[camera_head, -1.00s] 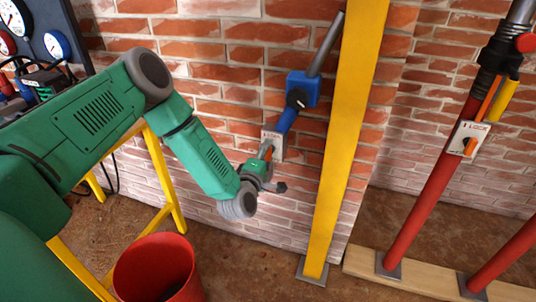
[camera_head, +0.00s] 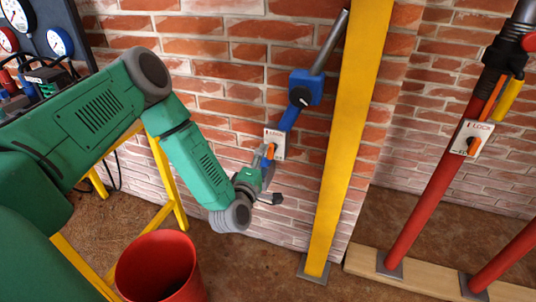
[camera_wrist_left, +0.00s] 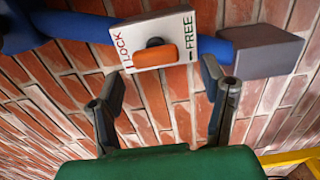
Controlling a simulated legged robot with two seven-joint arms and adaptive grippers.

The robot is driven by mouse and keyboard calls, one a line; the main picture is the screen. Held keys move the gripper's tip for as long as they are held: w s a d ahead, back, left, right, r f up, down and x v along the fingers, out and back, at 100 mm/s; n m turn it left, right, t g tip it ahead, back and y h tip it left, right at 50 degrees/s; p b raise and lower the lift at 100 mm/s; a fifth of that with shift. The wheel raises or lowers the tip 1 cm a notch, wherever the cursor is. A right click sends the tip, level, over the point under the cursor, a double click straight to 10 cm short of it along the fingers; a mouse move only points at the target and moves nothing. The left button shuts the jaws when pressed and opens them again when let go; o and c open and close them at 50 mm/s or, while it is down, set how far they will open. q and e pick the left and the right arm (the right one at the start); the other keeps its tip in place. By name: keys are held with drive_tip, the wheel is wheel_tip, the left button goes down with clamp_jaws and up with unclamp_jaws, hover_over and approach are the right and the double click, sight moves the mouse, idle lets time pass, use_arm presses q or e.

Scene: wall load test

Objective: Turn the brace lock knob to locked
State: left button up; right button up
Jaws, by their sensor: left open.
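The blue brace (camera_head: 287,118) stands slanted against the brick wall. Its white plate (camera_head: 279,150) bears an orange knob (camera_head: 270,151). In the left wrist view the plate (camera_wrist_left: 207,46) reads LOCK at left and FREE at right. The orange knob (camera_wrist_left: 155,56) sits between the words on a black hub; I cannot tell which mark it points to. My left gripper (camera_head: 268,184) is below the plate in the head view. In the left wrist view its two fingers (camera_wrist_left: 162,80) are spread, empty, below the knob and apart from it. My right gripper is out of view.
A yellow post (camera_head: 345,140) stands right of the brace. A red prop (camera_head: 430,190) farther right carries another lock plate (camera_head: 485,130). A red bucket (camera_head: 158,265) and a yellow frame (camera_head: 165,180) are at lower left, near my arm. Gauges (camera_head: 58,42) hang at upper left.

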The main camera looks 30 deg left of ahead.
use_arm(q)
drive_tip(key=v, duration=0.7)
drive_tip(key=shift+s+f, duration=0.15)
drive_tip(key=shift+s, duration=0.25)
drive_tip(key=shift+a, duration=0.1)
drive_tip(key=s+d+f+m+g+h+p, duration=0.1)
drive_tip(key=s+d+f+m+g+h, duration=0.2)
drive_tip(key=s+d+f+m+g, duration=0.3)
drive_tip(key=s+d+f+m+g+h+p, duration=0.2)
drive_tip(key=s+d+f+m+g+h, duration=0.2)
drive_tip(key=s+d+m, duration=0.35)
drive_tip(key=s+a+m+g+y, duration=0.1)
drive_tip(key=s+a+m+g, duration=0.2)
drive_tip(key=s, duration=0.4)
drive_tip(key=s+a+m+g+y, duration=0.1)
drive_tip(key=s+a+m+g, duration=0.2)
drive_tip(key=s+m, duration=0.2)
drive_tip(key=shift+s+a+g+y+p, duration=0.25)
drive_tip(key=shift+s+g+p, duration=0.2)
drive_tip(key=shift+s, duration=0.6)
drive_tip(key=shift+f, duration=0.1)
